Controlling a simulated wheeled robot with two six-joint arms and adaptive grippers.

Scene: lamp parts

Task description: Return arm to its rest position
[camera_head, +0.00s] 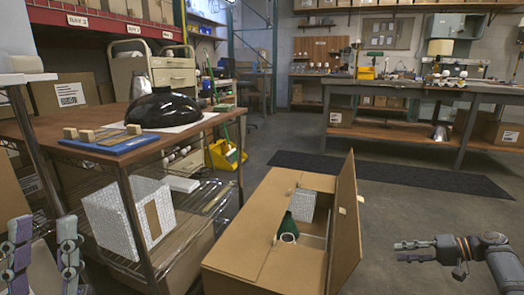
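My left gripper (44,252) is at the lower left corner, in front of the near wooden table. Its two fingers point up and stand wide apart, with nothing between them. My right gripper (397,251) is at the lower right, over the bare floor and right of the open cardboard box. Its fingers point left with a narrow gap between them and hold nothing. The open cardboard box (250,245) stands on the floor between the grippers, and neither touches it. A green conical part (301,205) and a white patterned carton (302,206) are inside the box.
The near table (75,158) carries a glossy black dome (163,108) and a blue tray (115,144) with wooden blocks. A white patterned box (118,220) sits on the shelf below. The box's raised flap (346,225) stands left of my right gripper. Floor around that gripper is clear.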

